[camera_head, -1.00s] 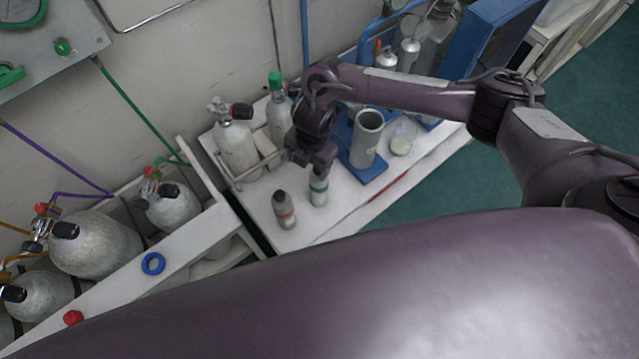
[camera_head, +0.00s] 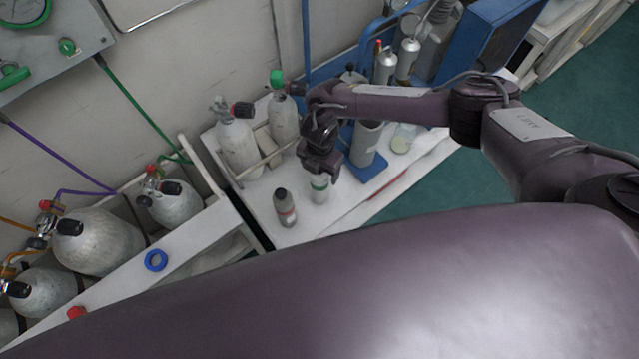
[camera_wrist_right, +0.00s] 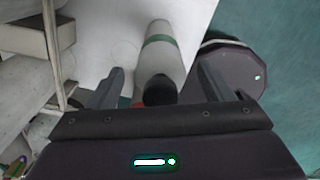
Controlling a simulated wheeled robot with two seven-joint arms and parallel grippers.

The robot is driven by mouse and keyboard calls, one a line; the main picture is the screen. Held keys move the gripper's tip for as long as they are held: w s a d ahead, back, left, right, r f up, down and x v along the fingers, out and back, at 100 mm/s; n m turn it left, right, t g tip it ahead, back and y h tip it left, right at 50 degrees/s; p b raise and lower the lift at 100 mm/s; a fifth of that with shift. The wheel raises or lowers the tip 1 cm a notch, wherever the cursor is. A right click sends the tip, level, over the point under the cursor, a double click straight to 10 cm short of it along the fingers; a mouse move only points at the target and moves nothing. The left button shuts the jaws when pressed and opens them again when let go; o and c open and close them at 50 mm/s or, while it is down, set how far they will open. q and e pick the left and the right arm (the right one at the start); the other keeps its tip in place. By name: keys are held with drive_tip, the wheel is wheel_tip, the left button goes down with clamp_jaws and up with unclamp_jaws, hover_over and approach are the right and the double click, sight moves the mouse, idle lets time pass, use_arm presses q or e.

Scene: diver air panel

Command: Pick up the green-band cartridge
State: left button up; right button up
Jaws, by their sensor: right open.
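In the wrist view the gripper (camera_wrist_right: 160,88) is open, with a gap on both sides of the cartridge. My left gripper is not in view.
A grey cartridge with a dark top and reddish band (camera_head: 285,208) stands close on the left. A grey cup-like cylinder (camera_head: 366,145) on a blue base is to the right. White bottles (camera_head: 238,150) stand in a rack behind. The bench front (camera_head: 330,225) is clear.

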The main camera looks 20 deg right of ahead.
clamp_jaws()
idle(0.3)
drive_tip(key=shift+r, duration=0.15)
wheel_tip(320, 180, up, 20)
drive_tip(key=p, duration=0.1)
drive_tip(key=shift+p, duration=0.35)
